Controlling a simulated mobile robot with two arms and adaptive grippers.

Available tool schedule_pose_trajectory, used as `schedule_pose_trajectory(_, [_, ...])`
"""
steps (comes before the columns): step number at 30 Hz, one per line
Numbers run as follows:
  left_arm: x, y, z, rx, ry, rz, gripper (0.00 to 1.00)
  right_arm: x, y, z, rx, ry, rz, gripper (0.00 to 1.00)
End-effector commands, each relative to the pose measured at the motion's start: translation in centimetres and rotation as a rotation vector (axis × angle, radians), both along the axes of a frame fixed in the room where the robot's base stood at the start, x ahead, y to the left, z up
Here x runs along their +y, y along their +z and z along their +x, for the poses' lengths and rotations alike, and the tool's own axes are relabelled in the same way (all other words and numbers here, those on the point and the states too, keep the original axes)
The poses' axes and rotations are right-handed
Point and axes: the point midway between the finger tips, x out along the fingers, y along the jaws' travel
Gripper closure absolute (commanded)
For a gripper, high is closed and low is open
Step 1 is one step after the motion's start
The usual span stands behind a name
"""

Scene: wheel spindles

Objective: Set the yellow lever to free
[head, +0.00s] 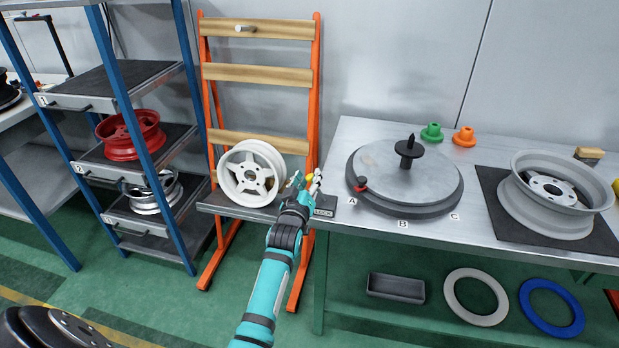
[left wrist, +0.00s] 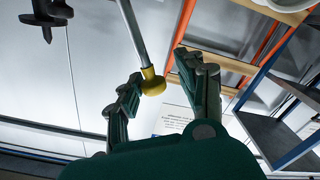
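The yellow lever shows in the left wrist view as a grey metal rod with a yellow knob (left wrist: 152,83) at its end. The knob lies between the two fingers of my left gripper (left wrist: 160,90), which are open and appear apart from it. In the head view my left gripper (head: 302,185) is at the right end of the orange stand's shelf, beside the white wheel, and mostly hides the lever; a bit of yellow (head: 309,178) shows there. A plate marked LOCK (head: 323,212) is just below right of the gripper. My right gripper is not in view.
The white wheel (head: 240,175) stands close left of the gripper on the orange stand (head: 316,80). On the right, the metal table (head: 350,135) holds a round turntable (head: 430,190) with a black spindle (head: 409,150), and a grey wheel (head: 548,200). A blue rack (head: 110,55) stands left.

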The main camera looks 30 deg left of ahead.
Motion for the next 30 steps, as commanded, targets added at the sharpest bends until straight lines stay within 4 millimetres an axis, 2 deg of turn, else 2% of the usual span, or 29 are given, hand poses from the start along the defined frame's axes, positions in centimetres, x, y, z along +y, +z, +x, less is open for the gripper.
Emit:
schedule_pose_trajectory(11, [-0.2, 0.4, -0.3, -0.009, -0.002, -0.001, 0.53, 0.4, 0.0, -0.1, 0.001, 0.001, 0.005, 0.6])
schedule_pose_trajectory(14, [-0.6, 0.4, -1.4, -0.008, -0.002, 0.0, 0.53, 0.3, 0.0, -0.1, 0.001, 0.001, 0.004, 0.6])
schedule_pose_trajectory(24, [-2.4, 0.2, -8.3, -0.005, -0.001, -0.001, 0.53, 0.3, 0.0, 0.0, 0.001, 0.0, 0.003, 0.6])
schedule_pose_trajectory(30, [-3.1, 0.2, -10.9, -0.005, 0.0, -0.001, 0.53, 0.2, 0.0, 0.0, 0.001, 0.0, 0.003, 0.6])
